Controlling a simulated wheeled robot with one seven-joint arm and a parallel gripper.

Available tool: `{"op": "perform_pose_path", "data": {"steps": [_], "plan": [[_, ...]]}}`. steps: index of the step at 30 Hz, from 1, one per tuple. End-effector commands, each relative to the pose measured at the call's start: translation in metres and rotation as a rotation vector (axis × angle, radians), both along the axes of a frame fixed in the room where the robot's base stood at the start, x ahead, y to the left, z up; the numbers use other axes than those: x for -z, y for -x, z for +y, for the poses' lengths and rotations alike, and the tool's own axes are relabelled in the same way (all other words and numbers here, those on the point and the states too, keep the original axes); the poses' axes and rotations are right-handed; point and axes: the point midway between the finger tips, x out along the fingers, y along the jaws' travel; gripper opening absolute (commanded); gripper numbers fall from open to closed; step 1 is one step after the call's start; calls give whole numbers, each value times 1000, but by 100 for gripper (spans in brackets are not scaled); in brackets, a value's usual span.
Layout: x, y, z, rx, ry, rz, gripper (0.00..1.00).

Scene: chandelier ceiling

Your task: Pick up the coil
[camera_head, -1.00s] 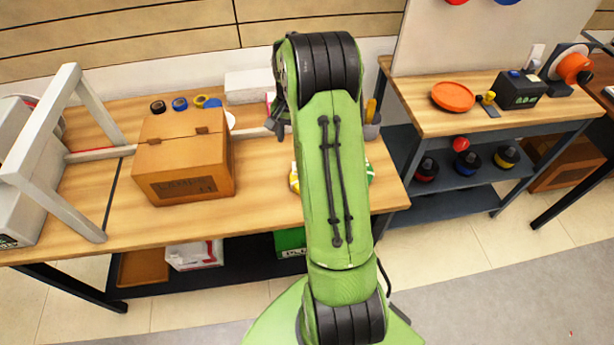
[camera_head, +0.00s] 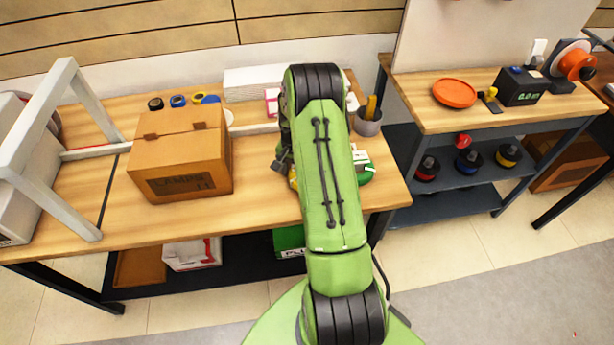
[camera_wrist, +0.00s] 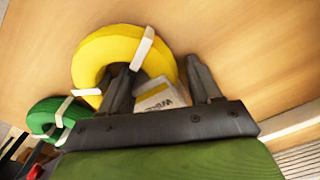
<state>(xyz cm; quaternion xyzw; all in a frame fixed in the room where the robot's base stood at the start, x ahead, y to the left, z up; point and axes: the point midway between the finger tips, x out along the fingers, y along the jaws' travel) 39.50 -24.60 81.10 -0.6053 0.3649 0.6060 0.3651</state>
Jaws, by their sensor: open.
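A yellow coil (camera_wrist: 92,55) with white ties lies on the wooden table in the wrist view. A green coil (camera_wrist: 43,117) with white ties lies to its lower left. My gripper (camera_wrist: 157,66) is open and empty, with its fingers apart over the yellow coil. The left finger overlaps the coil's hole and the right finger is at its right edge; I cannot tell if they touch it. A white printed label (camera_wrist: 162,96) shows between the fingers. In the head view my arm hides most of the yellow coil (camera_head: 293,181), and the green coil (camera_head: 366,176) shows right of the arm.
A cardboard box (camera_head: 182,160) stands left of my arm, with tape rolls (camera_head: 178,101) behind it. A grey cup (camera_head: 368,123) stands to the right, near the table's right end. A white frame (camera_head: 62,150) stands at the far left.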

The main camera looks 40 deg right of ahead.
Motion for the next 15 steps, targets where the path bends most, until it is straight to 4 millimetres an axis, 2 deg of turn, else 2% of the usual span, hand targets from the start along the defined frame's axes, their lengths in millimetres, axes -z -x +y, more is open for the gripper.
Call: {"op": "perform_pose_path", "data": {"steps": [4, 15], "plan": [[-1, 0, 0, 0, 1, 0, 63], [-1, 0, 0, 0, 1, 0, 6]]}}
